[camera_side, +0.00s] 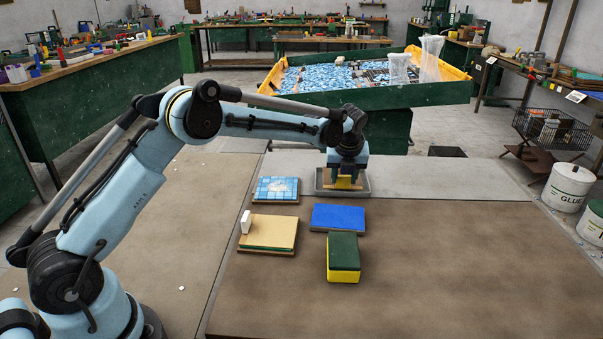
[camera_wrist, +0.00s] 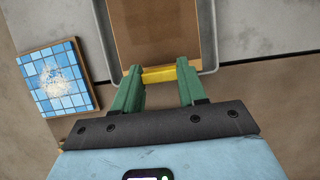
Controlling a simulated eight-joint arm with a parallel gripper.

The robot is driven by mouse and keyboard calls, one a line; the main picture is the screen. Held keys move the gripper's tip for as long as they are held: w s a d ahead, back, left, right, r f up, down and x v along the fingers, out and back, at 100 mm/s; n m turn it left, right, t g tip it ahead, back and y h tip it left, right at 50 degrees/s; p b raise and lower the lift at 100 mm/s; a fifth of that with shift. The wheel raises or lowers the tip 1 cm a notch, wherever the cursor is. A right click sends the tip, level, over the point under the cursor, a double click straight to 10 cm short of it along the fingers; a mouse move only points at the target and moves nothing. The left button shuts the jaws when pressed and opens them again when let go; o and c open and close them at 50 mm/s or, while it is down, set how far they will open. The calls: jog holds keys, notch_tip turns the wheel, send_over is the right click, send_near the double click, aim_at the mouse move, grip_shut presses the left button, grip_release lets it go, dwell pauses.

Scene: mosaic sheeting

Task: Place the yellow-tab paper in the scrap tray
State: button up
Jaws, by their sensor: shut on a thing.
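My gripper (camera_side: 344,180) is at the scrap tray (camera_side: 364,192), a shallow grey tray at the back of the work table. It is shut on the yellow tab of a brown paper (camera_wrist: 158,38). In the wrist view the yellow tab (camera_wrist: 159,75) is between my green fingertips (camera_wrist: 158,80), and the paper extends away from them between the side rims of the tray (camera_wrist: 105,40). In the side view my gripper hides part of the paper. I cannot tell whether the paper touches the tray floor or hangs just above it.
A blue mosaic panel (camera_side: 276,187) lies left of the tray. In front are a tan pad (camera_side: 270,233) with a white block (camera_side: 246,222), a blue pad (camera_side: 338,217), and a green-and-yellow block (camera_side: 343,265). The table's right side is clear.

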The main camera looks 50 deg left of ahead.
jog(key=shift+f, duration=0.8)
jog(key=shift+f, duration=0.1)
jog(key=o, duration=1.1)
